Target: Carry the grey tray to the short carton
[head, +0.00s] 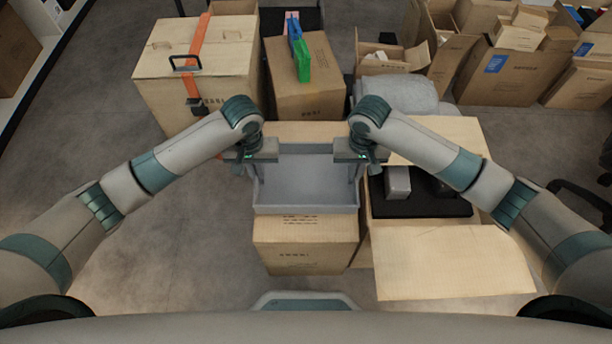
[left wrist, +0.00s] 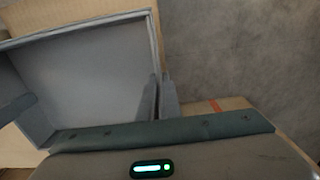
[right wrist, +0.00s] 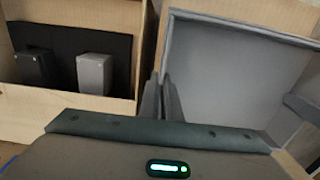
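The grey tray (head: 305,190) is an empty, shallow open box, level over the top of a closed brown carton (head: 305,245) in the middle of the head view. I cannot tell whether it rests on this carton or hangs just above. My left gripper (head: 252,168) has its fingers close on both sides of the tray's left wall, also seen in the left wrist view (left wrist: 158,98). My right gripper (head: 358,168) clasps the right wall in the same way, seen in the right wrist view (right wrist: 162,100). The tray hides part of the carton top.
An open carton (head: 450,265) with a black insert and a grey block (head: 397,182) stands close on the right. A strapped large carton (head: 190,65) and a tall carton (head: 307,85) with a green-blue item stand behind. The floor at left is clear.

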